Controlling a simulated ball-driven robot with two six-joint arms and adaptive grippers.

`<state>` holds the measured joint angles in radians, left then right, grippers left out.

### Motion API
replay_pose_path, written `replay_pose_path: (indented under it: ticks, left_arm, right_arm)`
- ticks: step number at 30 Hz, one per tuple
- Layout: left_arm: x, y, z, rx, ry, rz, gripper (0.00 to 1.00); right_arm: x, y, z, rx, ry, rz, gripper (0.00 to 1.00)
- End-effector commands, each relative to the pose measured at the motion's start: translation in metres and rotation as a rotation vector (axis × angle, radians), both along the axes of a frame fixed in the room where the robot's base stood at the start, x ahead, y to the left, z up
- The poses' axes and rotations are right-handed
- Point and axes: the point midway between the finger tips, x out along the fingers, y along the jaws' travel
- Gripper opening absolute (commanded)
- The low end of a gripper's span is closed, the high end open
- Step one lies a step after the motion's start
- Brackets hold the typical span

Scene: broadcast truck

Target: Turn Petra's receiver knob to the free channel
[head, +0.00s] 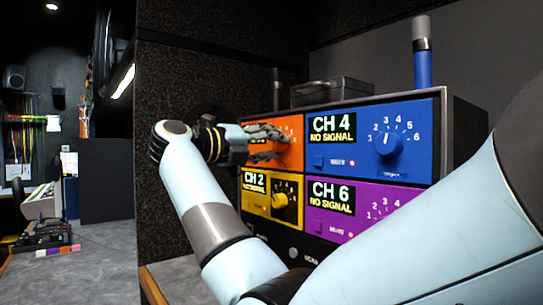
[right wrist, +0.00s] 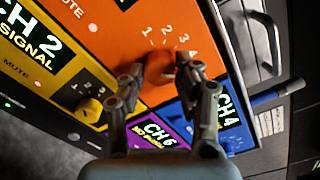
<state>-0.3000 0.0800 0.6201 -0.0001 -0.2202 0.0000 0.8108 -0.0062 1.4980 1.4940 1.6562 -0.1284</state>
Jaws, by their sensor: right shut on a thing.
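The receiver rack shows an orange panel (head: 291,124) at upper left, with my right gripper (head: 280,147) in front of it covering its display. In the right wrist view, the fingers of my right gripper (right wrist: 172,74) are shut on the orange knob (right wrist: 184,77), beside a printed number dial. The knob's pointer is hidden by the fingers. The blue panel's knob (head: 388,145) stands clear; its display reads CH 4, NO SIGNAL. The yellow panel's knob (head: 285,206) sits below the orange panel; its display reads CH 2. The purple panel (head: 368,199) reads CH 6, NO SIGNAL. My left gripper is out of view.
My right arm covers part of the purple panel. A desk with a mixer (head: 45,238) is at far left.

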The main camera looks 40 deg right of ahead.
Motion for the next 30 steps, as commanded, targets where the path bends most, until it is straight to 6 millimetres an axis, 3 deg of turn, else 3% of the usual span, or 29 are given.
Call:
replay_pose_path:
  ticks: [17, 18, 21, 23, 30]
  left_arm:
    - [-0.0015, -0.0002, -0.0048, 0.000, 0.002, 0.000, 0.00]
    - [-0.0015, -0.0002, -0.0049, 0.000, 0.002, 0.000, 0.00]
    - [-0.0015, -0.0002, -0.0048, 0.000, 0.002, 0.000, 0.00]
    - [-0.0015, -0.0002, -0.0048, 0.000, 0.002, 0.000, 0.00]
    - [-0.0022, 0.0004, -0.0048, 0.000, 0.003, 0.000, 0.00]
  right_arm:
    - [-0.0001, 0.0006, -0.0024, 0.001, -0.030, -0.002, 0.00]
    - [-0.0001, 0.0006, -0.0024, 0.001, -0.030, -0.002, 0.35]
    - [0.0000, 0.0005, -0.0022, 0.001, -0.030, -0.001, 0.48]
    - [0.0000, 0.0005, -0.0018, 0.000, -0.031, -0.001, 0.55]
    - [0.0001, 0.0005, -0.0009, -0.002, -0.032, -0.001, 0.55]
